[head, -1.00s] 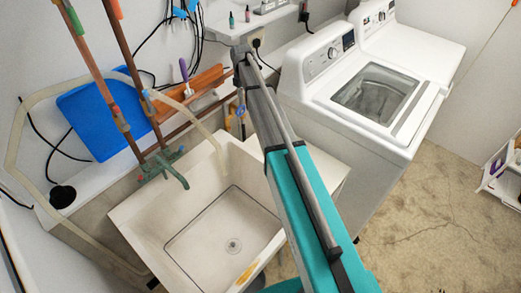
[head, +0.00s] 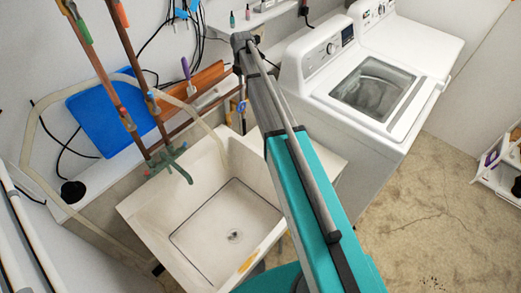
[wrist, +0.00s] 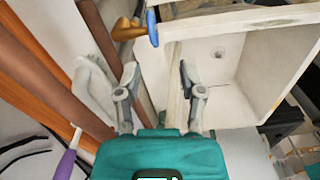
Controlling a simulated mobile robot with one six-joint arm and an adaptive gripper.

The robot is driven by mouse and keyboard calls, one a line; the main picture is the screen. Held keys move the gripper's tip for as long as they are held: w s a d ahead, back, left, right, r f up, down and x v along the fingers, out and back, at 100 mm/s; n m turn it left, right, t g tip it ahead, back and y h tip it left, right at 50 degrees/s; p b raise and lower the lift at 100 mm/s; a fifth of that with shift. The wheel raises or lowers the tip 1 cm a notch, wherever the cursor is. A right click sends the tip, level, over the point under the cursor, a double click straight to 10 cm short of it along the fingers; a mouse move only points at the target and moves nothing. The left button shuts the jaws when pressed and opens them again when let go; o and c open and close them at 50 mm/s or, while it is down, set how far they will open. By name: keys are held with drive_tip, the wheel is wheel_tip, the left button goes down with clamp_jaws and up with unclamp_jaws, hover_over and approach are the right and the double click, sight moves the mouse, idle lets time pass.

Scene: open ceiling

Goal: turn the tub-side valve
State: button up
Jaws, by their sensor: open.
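A valve with a blue lever handle (wrist: 152,27) and a brass body (wrist: 128,28) sits at the rim of the white tub (wrist: 262,20) in the wrist view. In the head view a small blue handle (head: 241,106) shows behind the tub, left of my arm. My gripper (wrist: 159,80) is open and empty in the wrist view, its two fingers apart. The blue handle appears above the gap between the fingertips, and no contact shows.
Copper pipes (head: 104,68) with green and orange handles rise left of the tub, above a green faucet (head: 170,160). A blue panel (head: 97,118) and a loose hose are behind them. A purple-handled tool (wrist: 68,155) lies near my gripper. White washers (head: 360,100) stand right.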

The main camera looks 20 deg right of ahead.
drive_tip(key=s+f+m+b, duration=0.2)
drive_tip(key=s+f+m, duration=0.1)
drive_tip(key=s+m, duration=0.5)
drive_tip(key=s+f+m+b, duration=0.2)
drive_tip(key=s+m+b, duration=0.1)
drive_tip(key=s+m, duration=0.5)
drive_tip(key=s+a+f+m+b, duration=0.1)
drive_tip(key=s+f+m+b, duration=0.2)
drive_tip(key=s+m, duration=0.4)
drive_tip(key=shift+s+f+m, duration=0.35)
drive_tip(key=shift+s+m, duration=0.05)
drive_tip(key=shift+s, duration=2.75)
drive_tip(key=shift+w, duration=0.1)
wheel_tip(320, 180, up, 9)
drive_tip(key=m+p, duration=0.9)
drive_tip(key=m, duration=0.2)
hover_over(238, 106)
drive_tip(key=shift+a, duration=0.1)
drive_tip(key=shift+f+b, duration=0.1)
drive_tip(key=shift+b, duration=0.25)
wheel_tip(238, 106, down, 14)
drive_tip(key=b, duration=1.3)
drive_tip(key=shift+r+b, duration=0.2)
drive_tip(key=shift+b, duration=0.1)
